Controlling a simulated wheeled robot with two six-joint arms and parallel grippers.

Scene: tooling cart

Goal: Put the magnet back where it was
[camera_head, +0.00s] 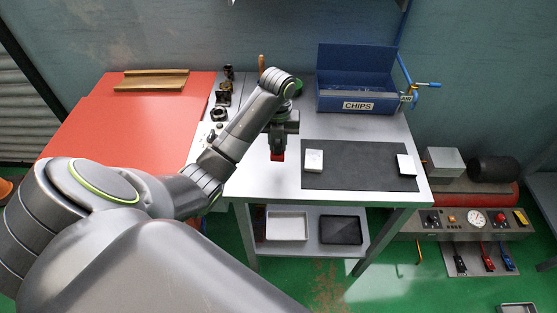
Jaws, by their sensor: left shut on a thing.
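My left arm reaches in from the left over the table. My left gripper (278,150) points down above the light table top, left of the dark mat (355,180). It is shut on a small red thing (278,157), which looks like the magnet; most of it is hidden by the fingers. I cannot tell whether it touches the table. My right gripper is not in view.
A white block (313,161) lies on the mat's left part and a white-and-black block (406,165) at its right edge. A blue CHIPS bin (355,88) stands behind. Dark metal parts (221,98) stand left of the gripper, beside a red surface (130,125).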

